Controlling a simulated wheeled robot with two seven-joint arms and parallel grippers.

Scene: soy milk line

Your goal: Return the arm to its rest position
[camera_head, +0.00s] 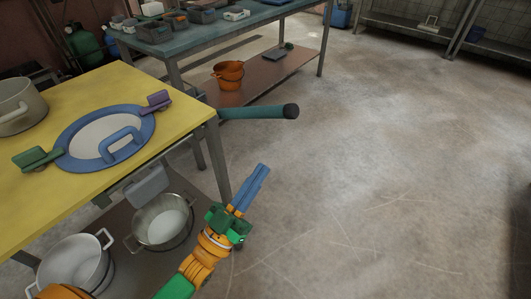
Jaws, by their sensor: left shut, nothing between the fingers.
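My left gripper (256,182) has blue fingers lying side by side, with a green body behind them on my orange and green arm. It is shut and empty. It hangs over the open floor, just right of the yellow table's near corner and leg. My right gripper does not show in this view.
The yellow table (117,83) at left holds a blue-rimmed round lid (73,154) and a pot (17,106). A teal bar with a dark end (260,112) juts over the floor. Pots stand on the lower shelf. The floor (400,190) at right is clear.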

